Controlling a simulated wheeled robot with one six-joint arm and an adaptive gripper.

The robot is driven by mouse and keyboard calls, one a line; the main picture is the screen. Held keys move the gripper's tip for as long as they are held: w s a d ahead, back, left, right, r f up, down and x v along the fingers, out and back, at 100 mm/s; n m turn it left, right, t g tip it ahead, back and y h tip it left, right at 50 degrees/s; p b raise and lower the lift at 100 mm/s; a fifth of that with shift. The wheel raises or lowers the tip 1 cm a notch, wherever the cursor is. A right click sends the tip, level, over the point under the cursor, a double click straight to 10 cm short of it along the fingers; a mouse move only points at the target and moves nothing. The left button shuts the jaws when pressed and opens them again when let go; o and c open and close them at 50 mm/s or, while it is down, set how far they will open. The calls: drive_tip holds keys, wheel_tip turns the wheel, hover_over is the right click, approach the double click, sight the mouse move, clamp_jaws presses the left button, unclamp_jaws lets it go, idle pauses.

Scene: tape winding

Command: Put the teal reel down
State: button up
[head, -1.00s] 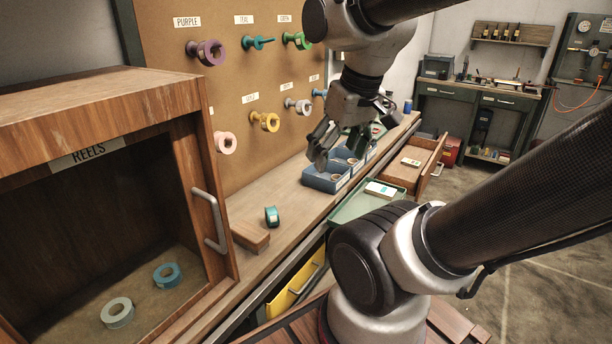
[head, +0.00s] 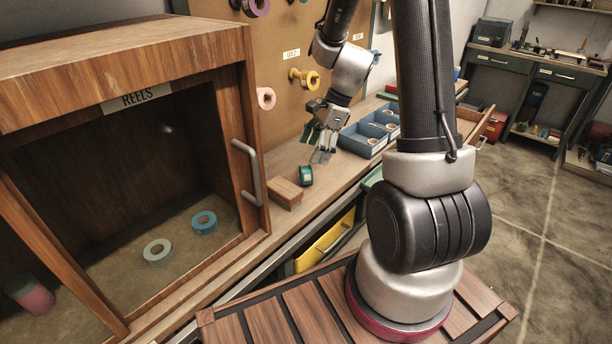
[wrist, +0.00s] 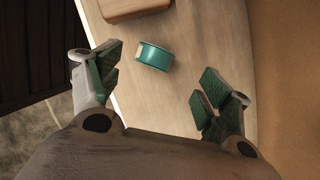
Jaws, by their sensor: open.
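A teal reel (head: 306,175) stands on the wooden bench (head: 340,178), beside a small wooden block (head: 284,194). It also shows in the wrist view (wrist: 154,56), with a pale patch on its left end. My gripper (head: 321,150) is open and empty, above the bench just behind and to the right of the reel. In the wrist view my spread fingers (wrist: 160,80) frame bare bench, and the reel lies a little ahead of them, apart from both.
An open cabinet marked REELS (head: 138,98) at left holds a blue reel (head: 204,222) and a pale reel (head: 158,252). Blue bins (head: 362,140) with reels stand right of my gripper. A pegboard (head: 290,40) with hung reels rises behind.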

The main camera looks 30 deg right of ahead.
sight(307, 167)
drive_tip(key=shift+m, duration=0.6)
drive_tip(key=x, duration=0.8)
drive_tip(key=shift+s, duration=0.4)
drive_tip(key=shift+r, duration=0.1)
drive_tip(key=c, duration=1.1)
